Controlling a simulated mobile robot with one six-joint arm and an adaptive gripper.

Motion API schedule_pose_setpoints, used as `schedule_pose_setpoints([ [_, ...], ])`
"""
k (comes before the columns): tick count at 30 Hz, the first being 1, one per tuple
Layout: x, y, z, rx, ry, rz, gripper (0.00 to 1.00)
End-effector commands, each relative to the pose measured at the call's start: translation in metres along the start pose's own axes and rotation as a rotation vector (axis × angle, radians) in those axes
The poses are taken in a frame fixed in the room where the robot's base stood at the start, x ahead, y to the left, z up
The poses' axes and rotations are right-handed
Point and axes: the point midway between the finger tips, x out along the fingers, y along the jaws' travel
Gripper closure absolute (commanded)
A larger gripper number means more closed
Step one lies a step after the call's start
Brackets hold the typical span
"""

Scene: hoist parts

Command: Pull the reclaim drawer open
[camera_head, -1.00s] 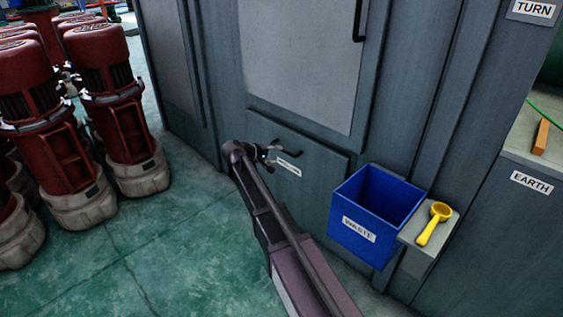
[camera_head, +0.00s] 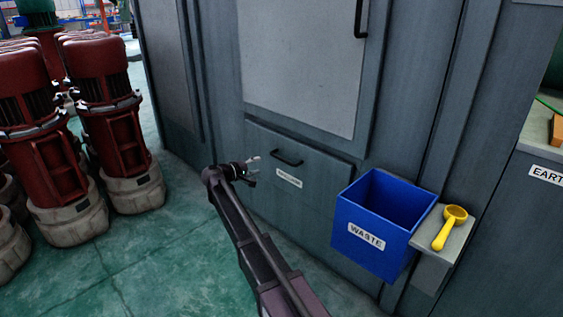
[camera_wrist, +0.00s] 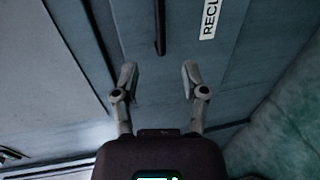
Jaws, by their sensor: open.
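The reclaim drawer (camera_head: 320,188) is a grey panel low in the cabinet front. It appears closed, close to flush. Its black bar handle (camera_head: 286,158) sits above a white label (camera_head: 289,178), too small to read there. In the wrist view the handle (camera_wrist: 160,28) runs up the picture beside the label (camera_wrist: 210,20), which reads "RECL". My gripper (camera_head: 252,170) is just left of the handle in the head view and apart from it. In the wrist view my gripper (camera_wrist: 159,72) has its fingers spread and empty, with the handle beyond, between their lines.
A blue waste bin (camera_head: 372,228) and a small shelf with a yellow scoop (camera_head: 449,228) stick out right of the drawer. Several red motors (camera_head: 114,130) stand at the left. The green floor (camera_head: 150,260) between them and the cabinet is clear.

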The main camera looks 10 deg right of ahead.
Motion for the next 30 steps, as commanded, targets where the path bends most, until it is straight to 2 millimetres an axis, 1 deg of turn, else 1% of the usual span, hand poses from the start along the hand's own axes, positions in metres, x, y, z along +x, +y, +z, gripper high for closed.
schedule_pose_setpoints([
  [8, 0.005, -0.001, 0.0, 0.0, -0.001, -0.001, 0.43],
  [14, 0.022, -0.001, 0.0, 0.001, -0.002, -0.001, 0.43],
  [17, 0.034, -0.002, -0.001, 0.001, -0.001, -0.001, 0.43],
  [30, 0.101, -0.002, -0.001, 0.001, -0.002, -0.001, 0.43],
])
